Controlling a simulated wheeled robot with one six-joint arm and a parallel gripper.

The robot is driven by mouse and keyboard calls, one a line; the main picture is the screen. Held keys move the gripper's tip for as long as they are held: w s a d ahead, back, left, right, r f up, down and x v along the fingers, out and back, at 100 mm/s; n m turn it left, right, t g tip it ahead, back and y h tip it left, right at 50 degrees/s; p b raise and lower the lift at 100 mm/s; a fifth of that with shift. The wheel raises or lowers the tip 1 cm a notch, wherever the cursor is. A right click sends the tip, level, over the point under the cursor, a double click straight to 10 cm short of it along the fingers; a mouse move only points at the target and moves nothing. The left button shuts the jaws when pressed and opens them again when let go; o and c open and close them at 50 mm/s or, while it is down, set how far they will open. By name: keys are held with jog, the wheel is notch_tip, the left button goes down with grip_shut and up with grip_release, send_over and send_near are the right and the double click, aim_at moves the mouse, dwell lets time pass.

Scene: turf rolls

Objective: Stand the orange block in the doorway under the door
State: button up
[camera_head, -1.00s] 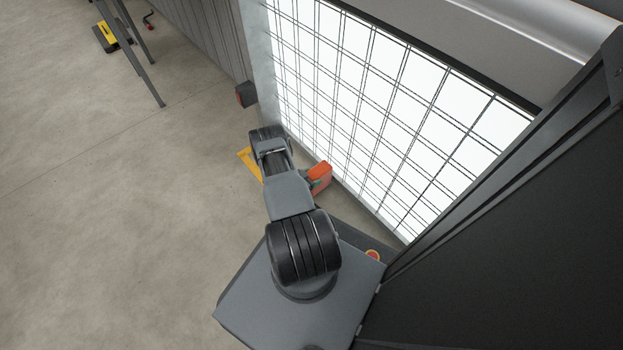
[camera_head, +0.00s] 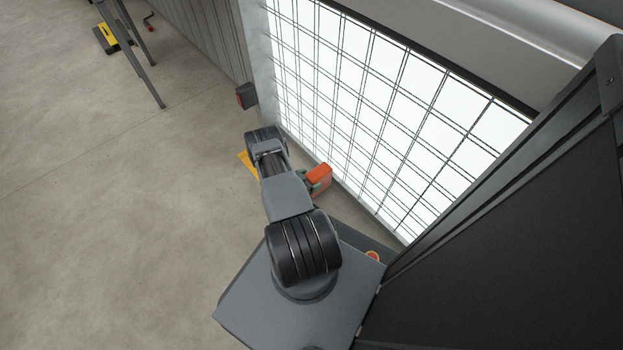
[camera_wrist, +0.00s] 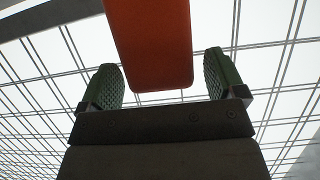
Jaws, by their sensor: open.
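The orange block (camera_head: 319,176) stands upright at the foot of the bright grid door (camera_head: 400,110), to the right of my arm in the head view. In the wrist view the orange block (camera_wrist: 150,45) rises from between the finger pads toward the top edge. My gripper (camera_wrist: 165,80) is open, with its green pads on either side of the block and a visible gap at each side. Whether the block touches the door is unclear.
A yellow floor marking (camera_head: 248,163) lies partly under my arm. A table leg (camera_head: 130,60) and a yellow-black item (camera_head: 110,38) stand at the far left. Open concrete floor fills the left.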

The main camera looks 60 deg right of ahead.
jog(key=p+v, duration=0.3)
jog(key=v, duration=0.8)
jog(key=w+a+r+n+t+y, duration=0.2)
jog(key=w+r+t, duration=0.2)
jog(key=w+r, duration=0.45)
jog(key=w+a+r+n+t+y, duration=0.2)
jog(key=w+r+t, duration=0.3)
jog(key=w, duration=0.7)
jog(key=w+a+r+n+t+y, duration=0.2)
jog(key=w+a+r+n+y, duration=0.2)
jog(key=a+r, duration=0.5)
jog(key=s+a+r+n+y, duration=0.35)
jog(key=a+r, duration=0.25)
jog(key=r, duration=0.3)
jog(key=s+a+r+n+y, duration=0.2)
jog(key=s+a+r+n, duration=0.15)
jog(key=a+r, duration=0.45)
jog(key=s+r+n+g, duration=0.2)
jog(key=s+r+n, duration=0.1)
jog(key=s, duration=0.6)
jog(key=s+r+n+g, duration=0.2)
jog(key=s+r, duration=0.3)
jog(key=s, duration=0.4)
jog(key=shift+a+n+h, duration=0.3)
jog(key=shift+n+h, duration=0.05)
jog(key=shift+n, duration=0.45)
